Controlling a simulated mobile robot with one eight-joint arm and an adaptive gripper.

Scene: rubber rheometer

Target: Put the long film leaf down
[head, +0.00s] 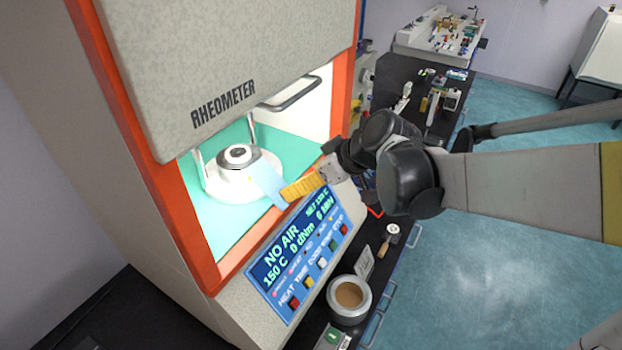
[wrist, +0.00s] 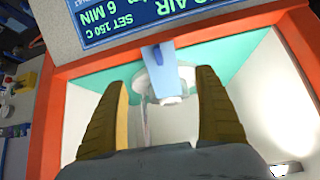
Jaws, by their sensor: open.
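The long film leaf (head: 267,184) is a pale blue strip in the head view. It reaches from the white round platen (head: 272,163) in the rheometer chamber toward the chamber's front edge. In the wrist view the leaf (wrist: 158,62) shows ahead of the fingertips, in line with the gap between them. My gripper (head: 289,191), with yellow fingers, is at the leaf's near end. The wrist view shows my gripper (wrist: 160,76) open, its two fingers wide apart with no contact on the leaf visible. I cannot tell what supports the near end.
The orange frame (head: 205,263) surrounds the chamber opening, with a handle (head: 291,95) above. A display panel (head: 300,255) reading "NO AIR" lies below the opening. A round pot (head: 349,298) stands on the black counter beside the machine. Open floor (head: 480,280) lies to the right.

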